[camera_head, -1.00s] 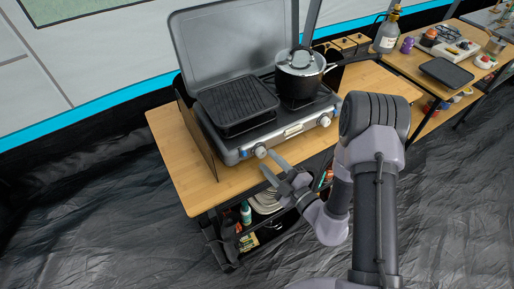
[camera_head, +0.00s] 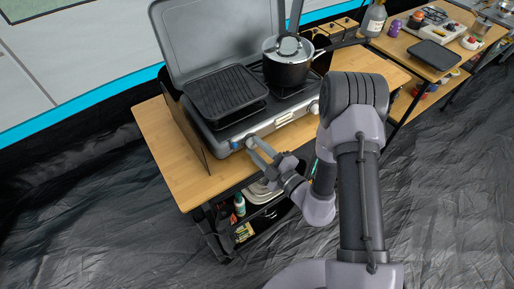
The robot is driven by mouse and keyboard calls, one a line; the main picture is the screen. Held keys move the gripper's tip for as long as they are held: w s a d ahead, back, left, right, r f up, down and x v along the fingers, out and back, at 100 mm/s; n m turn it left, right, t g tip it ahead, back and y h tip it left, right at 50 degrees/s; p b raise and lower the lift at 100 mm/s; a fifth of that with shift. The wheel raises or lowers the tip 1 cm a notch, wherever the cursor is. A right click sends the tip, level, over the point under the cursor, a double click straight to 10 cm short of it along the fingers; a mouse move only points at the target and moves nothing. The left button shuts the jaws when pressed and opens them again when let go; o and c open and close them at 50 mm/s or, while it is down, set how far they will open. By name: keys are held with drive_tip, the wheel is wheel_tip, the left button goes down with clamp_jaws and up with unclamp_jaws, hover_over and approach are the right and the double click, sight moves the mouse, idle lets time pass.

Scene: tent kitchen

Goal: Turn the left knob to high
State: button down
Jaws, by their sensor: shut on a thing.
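The camping stove (camera_head: 205,137) stands on a wooden table with its grey lid raised. Its left knob (camera_head: 250,142) is on the front panel, below the black griddle, and is mostly hidden by the fingertips. My gripper (camera_head: 252,149) reaches in from the lower right and is shut on the left knob. The knob's pointer and markings are too small and covered to read. The right knob (camera_head: 315,108) shows at the other end of the panel, close to my arm.
A ribbed griddle (camera_head: 225,90) lies on the left burner. A lidded black pot (camera_head: 287,68) stands on the right burner, its handle pointing right. The wooden tabletop (camera_head: 160,130) is clear at the left. A shelf below holds bottles (camera_head: 240,205) and dishes.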

drive_tip(key=n+p, duration=0.1)
drive_tip(key=n, duration=0.2)
drive_tip(key=n+p, duration=0.1)
drive_tip(key=n, duration=0.2)
drive_tip(key=shift+n+h, duration=0.3)
drive_tip(key=n, duration=0.3)
drive_tip(key=shift+n+h, duration=0.4)
drive_tip(key=shift+n, duration=1.3)
drive_tip(key=c, duration=1.3)
unclamp_jaws()
drive_tip(key=shift+a, duration=0.1)
drive_tip(key=shift+c, duration=0.2)
